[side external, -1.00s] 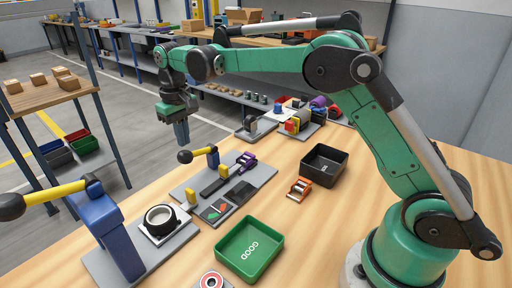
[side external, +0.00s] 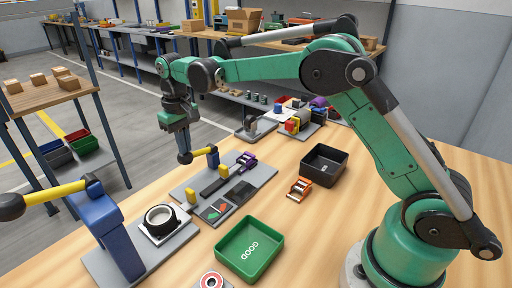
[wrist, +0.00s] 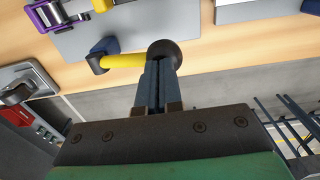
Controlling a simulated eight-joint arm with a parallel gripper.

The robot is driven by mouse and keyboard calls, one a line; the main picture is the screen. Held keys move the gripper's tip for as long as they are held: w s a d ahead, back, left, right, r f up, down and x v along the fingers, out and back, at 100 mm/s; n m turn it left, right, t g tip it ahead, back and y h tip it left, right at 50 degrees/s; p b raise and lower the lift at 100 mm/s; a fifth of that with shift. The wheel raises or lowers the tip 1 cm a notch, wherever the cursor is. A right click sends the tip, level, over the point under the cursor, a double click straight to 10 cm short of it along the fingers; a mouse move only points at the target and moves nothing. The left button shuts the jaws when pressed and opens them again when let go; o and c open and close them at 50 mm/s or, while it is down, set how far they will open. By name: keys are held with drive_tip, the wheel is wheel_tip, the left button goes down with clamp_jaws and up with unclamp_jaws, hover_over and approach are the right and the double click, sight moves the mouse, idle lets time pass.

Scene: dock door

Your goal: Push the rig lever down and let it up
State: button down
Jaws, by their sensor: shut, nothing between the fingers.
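The rig is a grey plate (side external: 262,178) on the table with a short yellow lever (side external: 203,152) on a blue post (side external: 212,157). The lever ends in a black ball knob (side external: 184,159) that points left past the plate edge. The lever lies nearly level. My gripper (side external: 184,150) is shut and empty, pointing down, with its fingertips at the top of the knob. In the wrist view, the fingertips (wrist: 160,62) overlap the knob (wrist: 165,48). I cannot tell whether they touch it.
A larger blue press (side external: 112,232) with its own yellow handle stands at the left front. A purple part (side external: 246,161) sits on the rig plate. A green GOOD bin (side external: 249,250), a black bin (side external: 324,163) and an orange part (side external: 299,189) stand to the right.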

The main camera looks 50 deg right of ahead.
sight(185, 158)
drive_tip(key=shift+a+f, duration=0.15)
drive_tip(key=shift+f, duration=0.45)
drive_tip(key=shift+a+f, duration=0.15)
drive_tip(key=shift+f, duration=0.4)
idle(0.4)
drive_tip(key=shift+f, duration=0.8)
idle(0.7)
idle(0.6)
drive_tip(key=shift+r, duration=5)
drive_tip(key=shift+r, duration=0.1)
